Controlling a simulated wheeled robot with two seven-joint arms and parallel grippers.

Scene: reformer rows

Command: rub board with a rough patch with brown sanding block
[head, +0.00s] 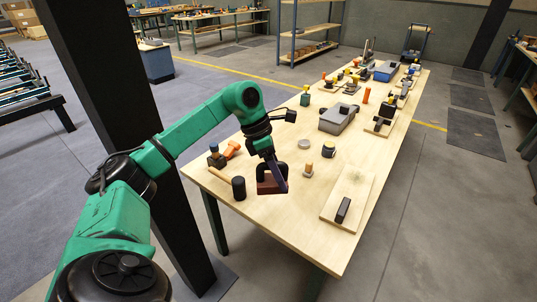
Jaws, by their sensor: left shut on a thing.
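The board with a rough patch (333,214) is a pale wooden board lying flat near the table's right front edge, with a faint speckled patch on its upper part. A dark block lies on the board's lower half. My left gripper (272,176) is shut on the brown sanding block (268,187), a reddish-brown block. It holds the block over the table, left of the board and apart from it. The fingers partly hide the block, and its exact height above the table is hard to tell. My right gripper is not in view.
Between block and board stands a small orange-topped peg (308,170). A dark jar (328,150) and a pale disc (304,144) are behind it. A grey box (338,118) is farther back.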

